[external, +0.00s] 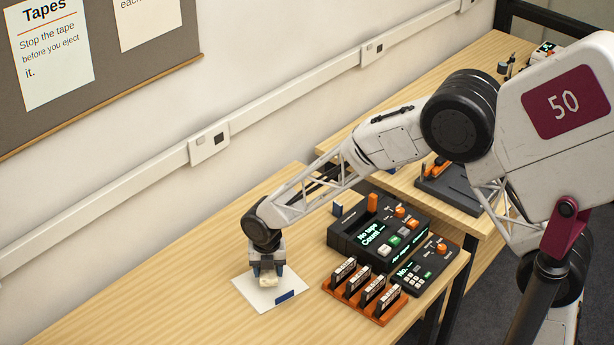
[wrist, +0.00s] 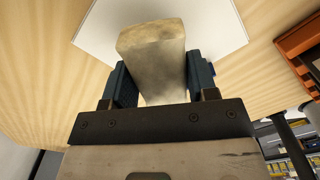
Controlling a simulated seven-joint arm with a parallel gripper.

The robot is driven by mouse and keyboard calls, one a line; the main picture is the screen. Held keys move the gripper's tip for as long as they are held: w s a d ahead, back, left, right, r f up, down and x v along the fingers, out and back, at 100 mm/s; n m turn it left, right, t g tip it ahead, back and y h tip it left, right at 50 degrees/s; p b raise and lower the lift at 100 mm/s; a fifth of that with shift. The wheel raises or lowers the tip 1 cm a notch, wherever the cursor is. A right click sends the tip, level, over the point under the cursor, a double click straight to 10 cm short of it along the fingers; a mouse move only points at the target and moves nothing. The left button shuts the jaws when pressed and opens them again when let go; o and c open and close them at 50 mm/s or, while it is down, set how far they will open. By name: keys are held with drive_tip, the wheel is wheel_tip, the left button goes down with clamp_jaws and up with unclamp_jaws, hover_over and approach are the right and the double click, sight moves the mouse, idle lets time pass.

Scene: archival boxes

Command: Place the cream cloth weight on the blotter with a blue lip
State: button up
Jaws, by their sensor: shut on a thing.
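The cream cloth weight (wrist: 152,60) is a pale block between the two dark blue finger pads of my gripper (wrist: 160,82) in the wrist view. My gripper is shut on it. In the external view my gripper (external: 267,273) points down over the white blotter, with the weight (external: 268,282) at its fingertips. The blotter (external: 253,291) lies flat on the wooden table, and its blue lip (external: 285,296) shows at the front right edge. The weight is over the blotter; I cannot tell whether it touches it.
An orange rack (external: 365,301) with several dark tapes stands right of the blotter. Behind it is a black tape device (external: 378,232) with lit display, and a smaller keypad unit (external: 427,264). The table left of the blotter (external: 160,290) is clear. A wall runs behind.

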sight(269, 277)
drive_tip(key=shift+f, duration=1.55)
drive_tip(key=shift+f, duration=0.1)
drive_tip(key=o, duration=1.2)
wheel_tip(269, 277, up, 12)
drive_tip(key=shift+r, duration=0.1)
drive_tip(key=shift+d, duration=0.15)
